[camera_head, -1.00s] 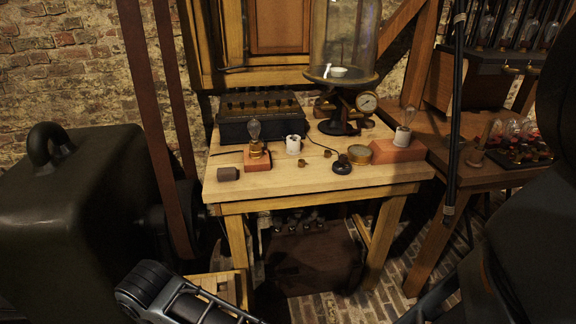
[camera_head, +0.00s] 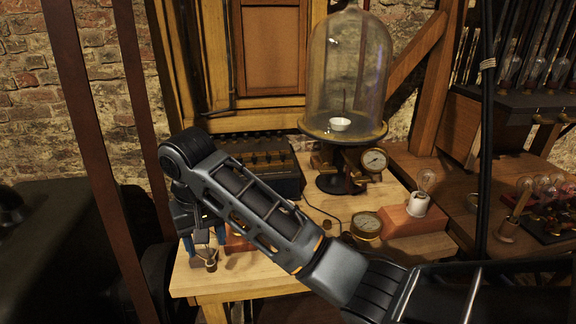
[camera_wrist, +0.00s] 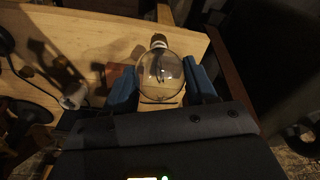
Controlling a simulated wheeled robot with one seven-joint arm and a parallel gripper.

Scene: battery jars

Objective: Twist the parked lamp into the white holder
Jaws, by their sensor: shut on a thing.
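My gripper (camera_head: 206,243) points down over the left front of the table. Its two blue fingers are shut on the clear glass bulb of a lamp (camera_wrist: 160,75). In the wrist view the lamp's base (camera_wrist: 158,41) points away from the camera, and the lamp looks clear of the red-brown block (camera_head: 238,243). A white holder (camera_wrist: 75,100) stands on the table, left of the fingers in the wrist view. My arm hides it in the head view. Another lamp (camera_head: 426,181) stands in a white socket (camera_head: 418,203) on an orange-brown block at the right.
A glass bell jar (camera_head: 348,75) on a stand with a gauge (camera_head: 375,160) rises at the table's back. A dark instrument box (camera_head: 262,168) is at the back left. A brass dial (camera_head: 366,224) lies near the right block. A side bench holds more bulbs.

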